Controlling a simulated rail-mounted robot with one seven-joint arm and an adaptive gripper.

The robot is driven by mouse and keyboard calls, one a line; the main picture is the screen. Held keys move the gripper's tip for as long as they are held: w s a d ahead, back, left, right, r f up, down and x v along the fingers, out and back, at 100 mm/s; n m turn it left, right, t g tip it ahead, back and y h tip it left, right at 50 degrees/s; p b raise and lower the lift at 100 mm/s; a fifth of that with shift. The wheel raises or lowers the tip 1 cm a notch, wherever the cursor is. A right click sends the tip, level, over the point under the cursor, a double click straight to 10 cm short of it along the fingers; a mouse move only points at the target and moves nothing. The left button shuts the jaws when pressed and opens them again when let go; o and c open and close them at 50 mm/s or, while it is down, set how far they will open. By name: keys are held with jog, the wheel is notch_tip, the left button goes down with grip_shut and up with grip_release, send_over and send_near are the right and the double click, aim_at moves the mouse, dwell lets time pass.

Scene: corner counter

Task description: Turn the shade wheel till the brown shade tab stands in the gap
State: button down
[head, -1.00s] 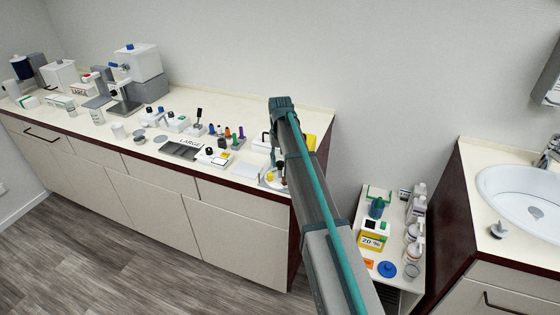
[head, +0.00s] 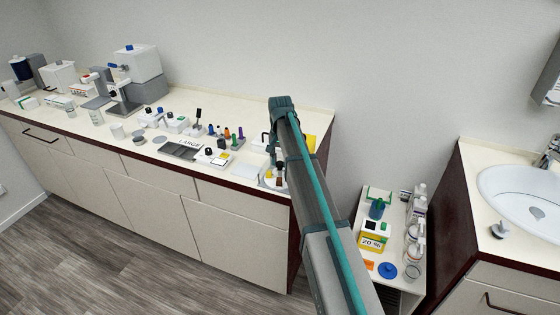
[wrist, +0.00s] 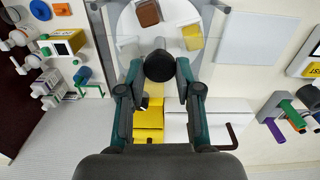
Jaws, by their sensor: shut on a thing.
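The shade wheel (wrist: 130,22) is a pale round disc at the top of the wrist view, cut off by the frame edge. A brown shade tab (wrist: 148,12) lies on its far part, left of centre. A yellow tab (wrist: 193,37) lies to the right. A round black knob (wrist: 159,66) stands at the wheel's near part. My gripper (wrist: 160,80) is shut on this knob, one finger on each side. In the head view the wheel (head: 265,183) sits at the counter's right front corner, partly hidden by my arm. I cannot tell where the gap is.
A flat pale panel (wrist: 257,38) lies right of the wheel. Yellow and white boxes (wrist: 190,118) stand below it in the wrist view. Pens (wrist: 293,112) stand at the right. A side cart (head: 385,240) with bottles and a yellow box stands beyond the counter's right end.

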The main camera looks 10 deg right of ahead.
jog(key=shift+m, duration=1.4)
jog(key=shift+d+m, duration=0.1)
jog(key=shift+m, duration=0.5)
jog(key=c, duration=0.8)
grip_release()
jog(key=shift+r, duration=0.1)
notch_tip(320, 180, up, 12)
jog(key=shift+f, duration=0.1)
